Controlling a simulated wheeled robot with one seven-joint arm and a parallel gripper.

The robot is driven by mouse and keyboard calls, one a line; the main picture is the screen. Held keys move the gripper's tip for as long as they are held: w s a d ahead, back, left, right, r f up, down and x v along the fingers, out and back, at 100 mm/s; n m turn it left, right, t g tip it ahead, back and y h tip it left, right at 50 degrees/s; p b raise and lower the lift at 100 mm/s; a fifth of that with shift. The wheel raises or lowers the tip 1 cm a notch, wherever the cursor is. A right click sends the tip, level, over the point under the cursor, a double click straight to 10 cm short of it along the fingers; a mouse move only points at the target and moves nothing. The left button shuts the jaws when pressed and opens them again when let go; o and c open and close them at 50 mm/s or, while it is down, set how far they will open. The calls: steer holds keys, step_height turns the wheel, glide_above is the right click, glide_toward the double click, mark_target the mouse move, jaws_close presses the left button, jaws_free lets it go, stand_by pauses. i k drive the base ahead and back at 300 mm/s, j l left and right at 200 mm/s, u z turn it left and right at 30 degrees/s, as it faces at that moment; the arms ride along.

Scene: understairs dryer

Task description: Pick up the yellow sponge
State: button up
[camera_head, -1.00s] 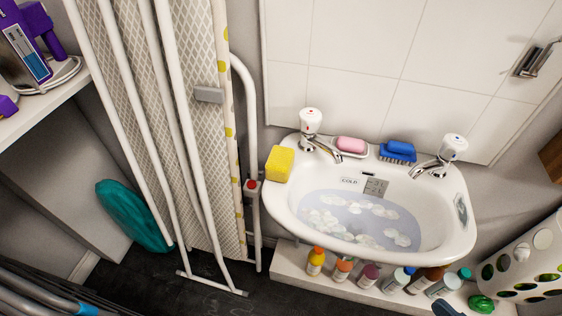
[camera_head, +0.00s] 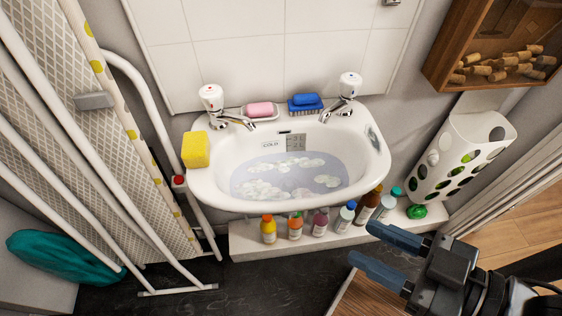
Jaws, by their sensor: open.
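The yellow sponge (camera_head: 195,150) sits on the left rim of the white sink (camera_head: 207,187), beside the left tap. It is a plain block and nothing covers it. My gripper (camera_head: 372,250) is at the lower right, with its two dark blue-grey fingers apart and pointing left. It is open and empty, well to the right of the sponge and in front of the sink.
Several bottles (camera_head: 296,227) stand on a white ledge (camera_head: 245,245) below the sink. Taps (camera_head: 213,98), pink soap (camera_head: 260,109) and a blue brush (camera_head: 305,101) line the sink's back. A folded ironing board (camera_head: 75,110) leans at left. A white holed bin (camera_head: 463,150) hangs at right.

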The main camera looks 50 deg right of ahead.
mark_target(196, 149)
steer(key=l+u, duration=0.4)
steer(key=k+l+u, duration=0.15)
steer(key=u, duration=0.3)
steer(key=l, duration=0.05)
